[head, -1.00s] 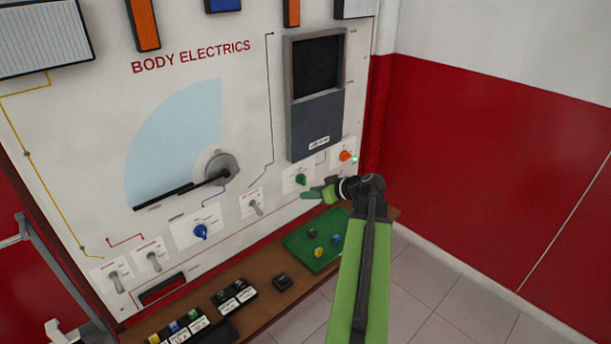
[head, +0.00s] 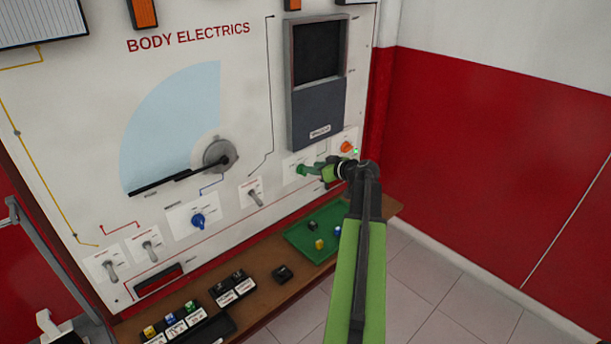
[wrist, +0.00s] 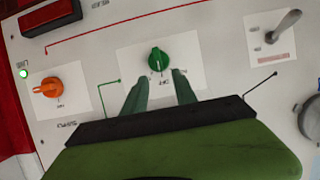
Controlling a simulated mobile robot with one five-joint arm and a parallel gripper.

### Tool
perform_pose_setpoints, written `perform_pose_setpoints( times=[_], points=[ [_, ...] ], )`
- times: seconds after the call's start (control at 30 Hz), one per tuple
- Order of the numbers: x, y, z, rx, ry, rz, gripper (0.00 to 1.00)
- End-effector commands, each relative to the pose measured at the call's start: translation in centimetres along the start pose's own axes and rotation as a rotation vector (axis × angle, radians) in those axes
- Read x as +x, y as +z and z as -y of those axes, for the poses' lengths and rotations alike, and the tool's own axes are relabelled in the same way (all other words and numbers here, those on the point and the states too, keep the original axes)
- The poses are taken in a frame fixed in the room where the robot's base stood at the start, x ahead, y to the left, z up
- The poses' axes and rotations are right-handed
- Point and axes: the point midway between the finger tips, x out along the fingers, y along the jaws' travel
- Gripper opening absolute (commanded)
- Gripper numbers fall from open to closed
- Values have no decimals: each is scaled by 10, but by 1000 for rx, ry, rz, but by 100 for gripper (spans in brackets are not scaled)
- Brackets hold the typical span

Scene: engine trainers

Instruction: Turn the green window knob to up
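The green window knob (wrist: 159,59) sits on a white plate on the panel. In the wrist view a pale mark on its face points down the picture, toward small print too small to read surely. My gripper (wrist: 158,80) is open, its two green fingers spread to either side just short of the knob, with nothing between them. In the head view my gripper (head: 318,168) is right at the green knob (head: 302,170) and partly covers its plate. Contact cannot be told.
An orange knob (head: 347,147) with a lit green lamp (head: 355,152) is to the right in the head view. A toggle switch (head: 252,193) and a blue knob (head: 199,220) are to the left. A shelf with a green tray (head: 297,238) lies below.

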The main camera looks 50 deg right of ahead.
Motion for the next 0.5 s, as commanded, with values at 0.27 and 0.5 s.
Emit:
perform_pose_setpoints(
  times=[0.27, 0.5],
  points=[
    [39, 1, -1, 1, 0, 0, 34],
    [41, 0, 0, 1, 0, 0, 34]
  ],
)
